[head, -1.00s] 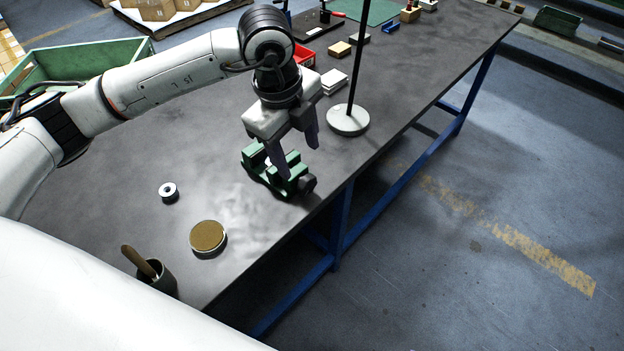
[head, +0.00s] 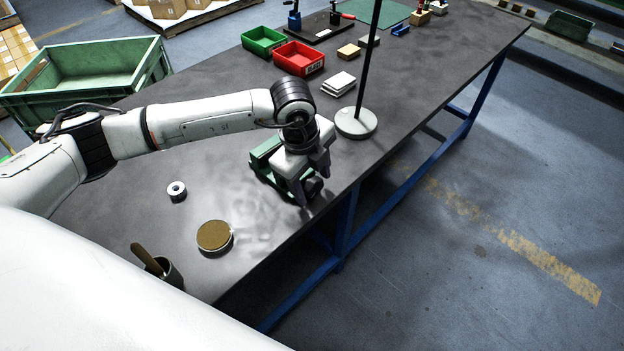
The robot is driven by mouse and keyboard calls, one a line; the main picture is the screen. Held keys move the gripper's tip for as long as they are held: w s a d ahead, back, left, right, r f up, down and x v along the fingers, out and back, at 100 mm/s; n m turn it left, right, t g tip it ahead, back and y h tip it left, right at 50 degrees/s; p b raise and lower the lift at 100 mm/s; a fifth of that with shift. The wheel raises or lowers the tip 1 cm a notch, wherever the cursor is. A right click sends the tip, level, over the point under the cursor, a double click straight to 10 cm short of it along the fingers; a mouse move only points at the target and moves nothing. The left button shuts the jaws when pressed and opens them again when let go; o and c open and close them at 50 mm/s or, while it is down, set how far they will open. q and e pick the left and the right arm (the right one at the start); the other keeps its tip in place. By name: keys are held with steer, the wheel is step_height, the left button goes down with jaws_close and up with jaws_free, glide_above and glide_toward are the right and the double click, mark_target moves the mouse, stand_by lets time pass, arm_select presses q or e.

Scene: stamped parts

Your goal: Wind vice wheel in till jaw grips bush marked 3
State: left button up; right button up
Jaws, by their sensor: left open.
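The green vice (head: 262,156) stands on the bench near its front edge, largely hidden under my left gripper. My left gripper (head: 314,188) is open and points down at the wheel end of the vice, its fingers on either side of the dark wheel (head: 314,186). I cannot tell whether the fingers touch the wheel. The jaw gap and any bush in it are hidden by the gripper. My right gripper is not in view.
A round brown-topped tin (head: 214,236) and a dark pot with a wooden handle (head: 163,270) stand at the near left. A lamp base with a pole (head: 356,122) stands just right of the vice. Red (head: 299,58) and green (head: 263,40) bins sit behind.

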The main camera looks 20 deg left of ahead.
arm_select(q)
steer(key=c, duration=1)
steer(key=shift+w+d+g, duration=0.1)
steer(key=shift+w+g, duration=0.1)
steer(key=shift+g, duration=0.5)
steer(key=shift+w+d+g+y, duration=0.1)
steer(key=shift+g+y, duration=0.4)
steer(key=shift+g, duration=0.2)
steer(key=shift+w+f+g+y+b, duration=0.2)
steer(key=shift+g+y+b, duration=0.1)
steer(key=shift+g+b, duration=0.55)
steer(key=shift+w+r+g+y+b, duration=0.1)
steer(key=shift+g+y+b, duration=0.3)
steer(key=shift+g+b, duration=0.8)
steer(key=o, duration=1)
